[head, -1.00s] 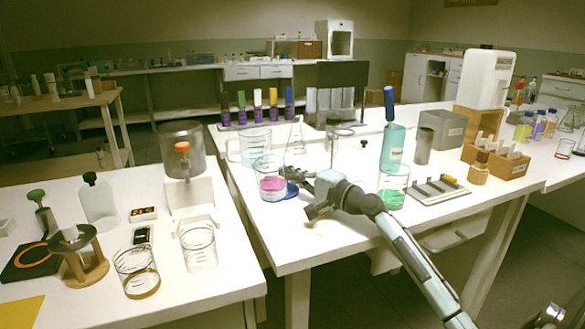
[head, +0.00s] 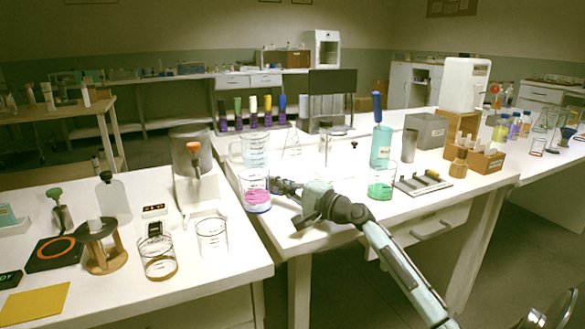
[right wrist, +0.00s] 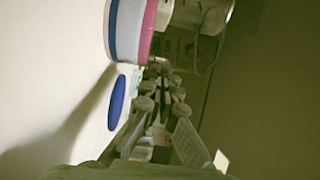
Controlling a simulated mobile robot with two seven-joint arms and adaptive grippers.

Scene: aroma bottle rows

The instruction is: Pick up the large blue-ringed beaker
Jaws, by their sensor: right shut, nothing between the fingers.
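The blue-ringed beaker (head: 256,196) is clear glass with pink liquid and a blue band at its base. It stands upright near the left edge of the middle table in the head view. In the right wrist view its blue band and pink liquid (right wrist: 149,28) show at the top, turned sideways. My right gripper (head: 277,186) is shut and empty, with its tips close to the beaker's right side; I cannot tell whether they touch. The fingers also show in the right wrist view (right wrist: 158,82). My left gripper is not in view.
A blue disc (right wrist: 117,102) lies on the table beside the fingers. A larger beaker (head: 255,152) with bluish liquid and a conical flask (head: 293,143) stand behind. A green-liquid beaker (head: 381,184) stands to the right.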

